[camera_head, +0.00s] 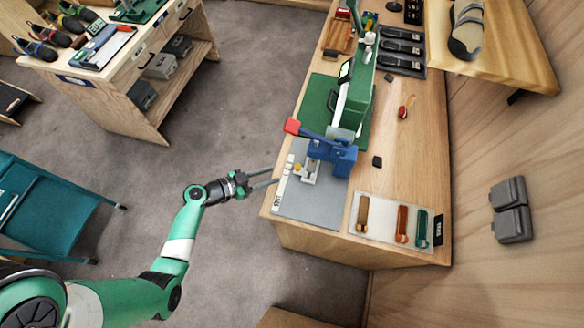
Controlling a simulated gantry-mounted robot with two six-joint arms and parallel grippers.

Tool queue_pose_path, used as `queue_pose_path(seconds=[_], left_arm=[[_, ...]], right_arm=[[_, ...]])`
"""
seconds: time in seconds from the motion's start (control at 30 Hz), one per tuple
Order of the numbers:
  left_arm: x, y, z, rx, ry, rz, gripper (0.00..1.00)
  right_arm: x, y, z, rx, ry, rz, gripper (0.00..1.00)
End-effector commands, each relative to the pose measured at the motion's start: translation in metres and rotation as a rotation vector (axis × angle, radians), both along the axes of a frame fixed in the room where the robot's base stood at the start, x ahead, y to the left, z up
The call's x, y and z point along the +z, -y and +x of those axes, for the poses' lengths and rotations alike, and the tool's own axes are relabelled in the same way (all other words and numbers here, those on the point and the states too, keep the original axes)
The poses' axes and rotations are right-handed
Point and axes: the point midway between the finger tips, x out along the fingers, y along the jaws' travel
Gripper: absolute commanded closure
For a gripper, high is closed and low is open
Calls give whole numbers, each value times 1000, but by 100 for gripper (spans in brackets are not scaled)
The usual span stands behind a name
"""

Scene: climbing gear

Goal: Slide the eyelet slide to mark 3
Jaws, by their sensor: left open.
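A blue eyelet press (335,155) with a red-tipped lever stands on a grey base plate (318,203) at the near end of the workbench. A small pale slide (310,171) with a yellow knob (298,167) sits at the left of the press. A white strip with dark markings (281,190) runs along the plate's left edge; the marks are too small to read. My left gripper (277,176) is open and empty, its fingertips at the bench's left edge by the strip, apart from the knob. My right gripper is out of view.
A pale tray (374,240) with brown, orange and green tools lies right of the plate. A green machine (352,103) stands behind the press. A small black block (377,161) lies right of it. Open floor lies left of the workbench (410,160).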

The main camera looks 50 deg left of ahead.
Motion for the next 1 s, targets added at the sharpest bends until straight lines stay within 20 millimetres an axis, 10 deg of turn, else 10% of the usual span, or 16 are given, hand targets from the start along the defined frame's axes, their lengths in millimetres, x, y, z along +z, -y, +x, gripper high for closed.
queue_pose_path(seconds=[0.2,0.8,1.0], left_arm=[[-23,11,39,-4,4,2,58],[-36,20,85,4,2,0,58],[-36,20,85,3,2,0,90]], right_arm=[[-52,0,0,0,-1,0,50],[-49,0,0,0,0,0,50],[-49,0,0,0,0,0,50]])
